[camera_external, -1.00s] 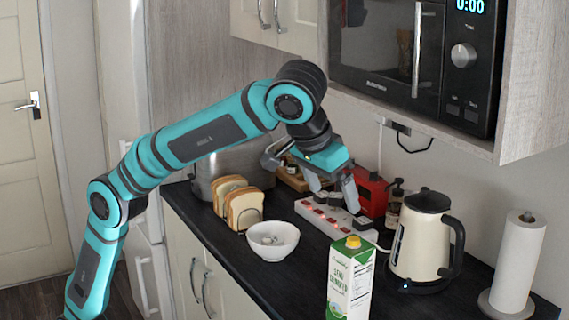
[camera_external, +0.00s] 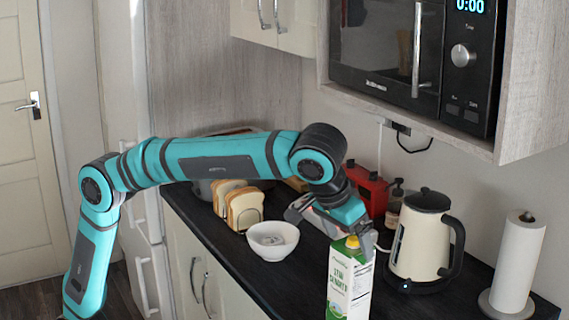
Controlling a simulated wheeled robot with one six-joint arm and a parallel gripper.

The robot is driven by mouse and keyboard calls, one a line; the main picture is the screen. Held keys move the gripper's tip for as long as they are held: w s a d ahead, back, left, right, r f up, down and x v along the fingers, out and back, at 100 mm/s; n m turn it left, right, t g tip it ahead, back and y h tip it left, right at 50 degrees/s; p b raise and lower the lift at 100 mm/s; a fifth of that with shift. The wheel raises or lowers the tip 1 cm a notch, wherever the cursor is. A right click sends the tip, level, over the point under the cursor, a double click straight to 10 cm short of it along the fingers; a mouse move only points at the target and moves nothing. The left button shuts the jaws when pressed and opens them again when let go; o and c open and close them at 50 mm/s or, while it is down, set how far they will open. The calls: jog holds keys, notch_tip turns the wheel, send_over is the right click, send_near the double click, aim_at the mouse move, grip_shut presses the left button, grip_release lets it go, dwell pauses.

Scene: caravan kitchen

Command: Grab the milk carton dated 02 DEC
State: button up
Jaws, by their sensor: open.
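One milk carton (camera_external: 349,282), white and green with a yellow cap, stands upright on the dark counter at the front. I cannot read a date on it. My gripper (camera_external: 352,244) is open at the carton's top, close to the yellow cap. Part of the fingers is hard to make out, and I cannot tell whether they touch the carton.
A cream kettle (camera_external: 421,246) stands just right of the carton. A white bowl (camera_external: 272,243) and bread slices in a rack (camera_external: 244,207) are to the left. A red object (camera_external: 368,190) is behind. A paper towel roll (camera_external: 518,264) stands at right.

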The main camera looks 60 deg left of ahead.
aim_at(351, 276)
jog(key=shift+x, duration=2.15)
jog(key=shift+r, duration=0.1)
grip_shut()
